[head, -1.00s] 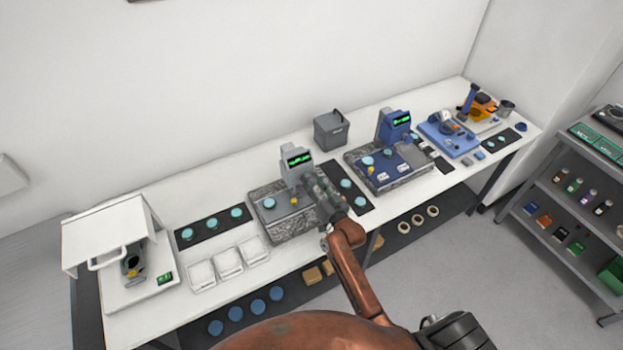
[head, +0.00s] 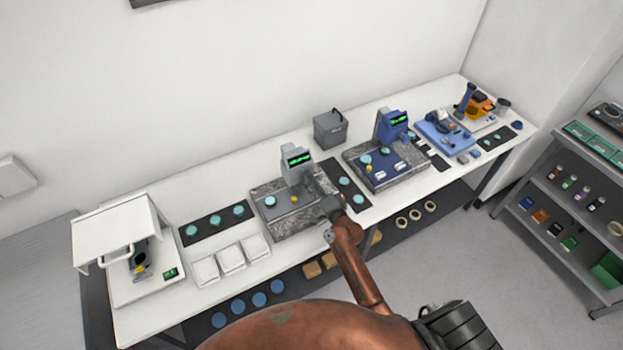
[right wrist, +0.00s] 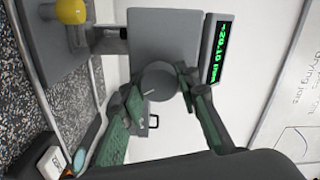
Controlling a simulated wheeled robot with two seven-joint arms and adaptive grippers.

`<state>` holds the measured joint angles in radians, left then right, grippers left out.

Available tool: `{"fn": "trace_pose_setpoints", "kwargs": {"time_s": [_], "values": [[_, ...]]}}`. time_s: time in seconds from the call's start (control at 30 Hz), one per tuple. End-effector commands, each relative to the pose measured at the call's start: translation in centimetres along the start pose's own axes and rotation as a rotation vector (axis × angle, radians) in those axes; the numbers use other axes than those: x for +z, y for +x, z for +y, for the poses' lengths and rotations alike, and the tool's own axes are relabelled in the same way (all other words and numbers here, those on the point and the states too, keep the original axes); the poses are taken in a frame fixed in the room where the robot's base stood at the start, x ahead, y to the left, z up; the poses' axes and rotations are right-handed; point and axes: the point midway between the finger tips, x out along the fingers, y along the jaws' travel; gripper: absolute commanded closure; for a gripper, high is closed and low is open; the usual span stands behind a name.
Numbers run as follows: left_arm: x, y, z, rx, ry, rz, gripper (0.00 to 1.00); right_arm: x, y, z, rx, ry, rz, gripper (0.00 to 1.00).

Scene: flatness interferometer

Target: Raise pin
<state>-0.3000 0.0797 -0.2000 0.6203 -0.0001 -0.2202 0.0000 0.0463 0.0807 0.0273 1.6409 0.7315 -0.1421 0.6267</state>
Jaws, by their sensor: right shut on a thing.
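A grey flatness gauge with a green-lit display (head: 298,158) stands on a speckled stone base (head: 290,230) at the middle of the bench. Its display (right wrist: 221,50) shows green digits in the right wrist view. I cannot tell which part is the pin. My right gripper (head: 313,184) is at the column's right side. In the right wrist view its green-padded fingers are shut on a round dark grey knob (right wrist: 158,81). My left gripper is out of view.
A blue gauge (head: 392,128) stands to the right, with a dark strip (head: 350,187) of discs between. White trays (head: 231,257) and a white hooded instrument (head: 115,232) are to the left. A shelf rack (head: 560,200) stands far right.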

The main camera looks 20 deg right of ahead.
Motion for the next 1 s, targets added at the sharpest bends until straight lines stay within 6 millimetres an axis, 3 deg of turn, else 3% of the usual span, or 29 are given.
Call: {"fn": "trace_pose_setpoints", "kwargs": {"time_s": [0.5,1.0], "values": [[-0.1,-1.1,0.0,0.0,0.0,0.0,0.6,0.0,0.0,0.1,0.0,0.425,0.0,0.95],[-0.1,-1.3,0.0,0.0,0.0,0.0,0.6,0.1,0.0,0.2,0.0,0.574,0.0,0.95]]}}
